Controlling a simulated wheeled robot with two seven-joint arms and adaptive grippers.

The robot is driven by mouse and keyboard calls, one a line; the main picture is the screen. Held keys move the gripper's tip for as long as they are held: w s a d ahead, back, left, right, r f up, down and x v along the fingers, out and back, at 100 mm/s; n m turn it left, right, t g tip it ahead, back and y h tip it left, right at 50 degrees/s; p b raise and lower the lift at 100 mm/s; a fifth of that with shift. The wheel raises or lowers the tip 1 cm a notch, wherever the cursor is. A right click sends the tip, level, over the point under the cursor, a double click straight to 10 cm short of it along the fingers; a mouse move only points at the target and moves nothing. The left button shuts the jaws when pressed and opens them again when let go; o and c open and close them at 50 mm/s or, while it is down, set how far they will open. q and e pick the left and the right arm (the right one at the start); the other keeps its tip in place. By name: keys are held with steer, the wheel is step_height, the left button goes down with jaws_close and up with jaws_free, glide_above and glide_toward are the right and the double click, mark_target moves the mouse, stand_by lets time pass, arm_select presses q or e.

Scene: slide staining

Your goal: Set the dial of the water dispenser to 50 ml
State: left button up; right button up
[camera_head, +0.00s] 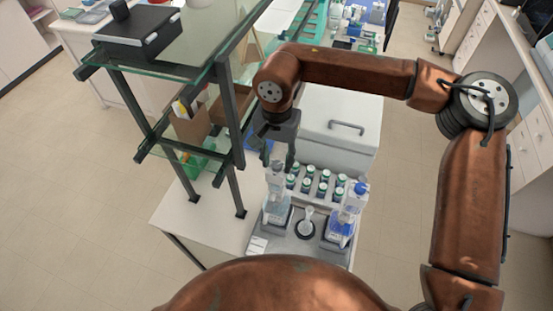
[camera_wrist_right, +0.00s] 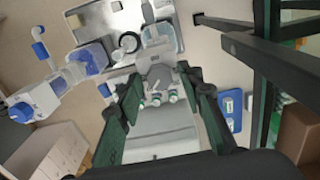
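Two bottle-top dispensers stand on a grey tray (camera_head: 285,246). The left one (camera_head: 277,208) has a clear, pale-blue bottle and a whitish top; the right one (camera_head: 341,228) has blue parts and a blue cap. I cannot read which holds water, nor any dial scale. My right gripper (camera_head: 279,162) points down just above and behind the left dispenser's top; contact cannot be told. In the right wrist view the right gripper (camera_wrist_right: 160,82) has its fingers apart, with nothing between them clearly held. The right dispenser also shows there (camera_wrist_right: 90,60). My left gripper is out of view.
Several green-capped vials (camera_head: 308,185) stand in a rack behind the dispensers. A small funnel-like item (camera_head: 306,222) stands between them. A white box with a handle (camera_head: 340,130) is at the back. A dark-framed glass shelf (camera_head: 232,140) stands close on the left.

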steer(key=c, duration=0.5)
jaws_close()
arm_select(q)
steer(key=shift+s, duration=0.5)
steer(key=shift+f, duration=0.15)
arm_select(e)
steer(key=shift+m, duration=0.3)
steer(key=m+b, duration=0.1)
steer(key=m, duration=0.3)
steer(key=shift+b, duration=0.4)
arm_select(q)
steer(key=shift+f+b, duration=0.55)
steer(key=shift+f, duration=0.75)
arm_select(e)
steer(key=shift+m, duration=2.1)
